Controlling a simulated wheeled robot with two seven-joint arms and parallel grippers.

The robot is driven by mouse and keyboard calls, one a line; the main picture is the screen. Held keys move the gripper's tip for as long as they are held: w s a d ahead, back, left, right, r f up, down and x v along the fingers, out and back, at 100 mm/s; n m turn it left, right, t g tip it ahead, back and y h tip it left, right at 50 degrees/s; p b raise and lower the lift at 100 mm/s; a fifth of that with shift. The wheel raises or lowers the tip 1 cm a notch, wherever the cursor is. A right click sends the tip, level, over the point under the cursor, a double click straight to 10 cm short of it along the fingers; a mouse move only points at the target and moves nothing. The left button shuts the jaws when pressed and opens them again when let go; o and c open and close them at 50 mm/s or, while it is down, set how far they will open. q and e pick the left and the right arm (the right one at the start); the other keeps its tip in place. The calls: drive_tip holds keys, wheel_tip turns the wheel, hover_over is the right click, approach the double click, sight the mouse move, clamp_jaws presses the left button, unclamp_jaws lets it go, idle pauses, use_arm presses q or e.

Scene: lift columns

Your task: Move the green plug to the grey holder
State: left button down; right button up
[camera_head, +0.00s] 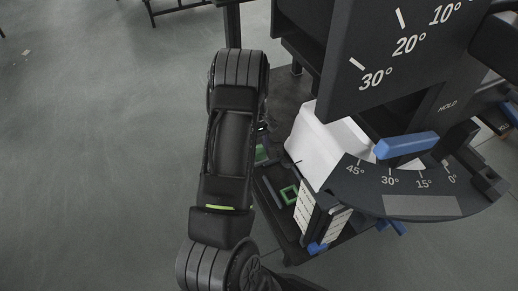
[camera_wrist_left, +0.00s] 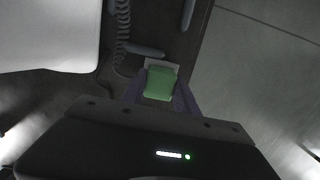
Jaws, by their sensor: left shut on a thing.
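The green plug (camera_wrist_left: 160,84) is between the two fingers of my left gripper (camera_wrist_left: 159,92) in the left wrist view, and the gripper is shut on it. A pale grey piece (camera_wrist_left: 161,64), perhaps the grey holder, shows just beyond the plug; I cannot tell whether they touch. In the head view my left arm hides most of the gripper area. A green patch (camera_head: 262,153) shows beside the arm there; I cannot tell if it is the plug. My right gripper is not in view.
A dark angle-marked dial plate (camera_head: 420,190) and a blue handle (camera_head: 406,145) stand at the right. In the wrist view a coiled cable (camera_wrist_left: 121,35) lies left of the plug.

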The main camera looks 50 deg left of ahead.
use_arm(q)
drive_tip(key=c, duration=0.9)
unclamp_jaws()
drive_tip(key=shift+o, duration=0.7)
drive_tip(key=shift+o, duration=0.5)
drive_tip(key=shift+r, duration=0.2)
drive_tip(key=shift+r+p, duration=2.75)
drive_tip(key=shift+r, duration=0.6)
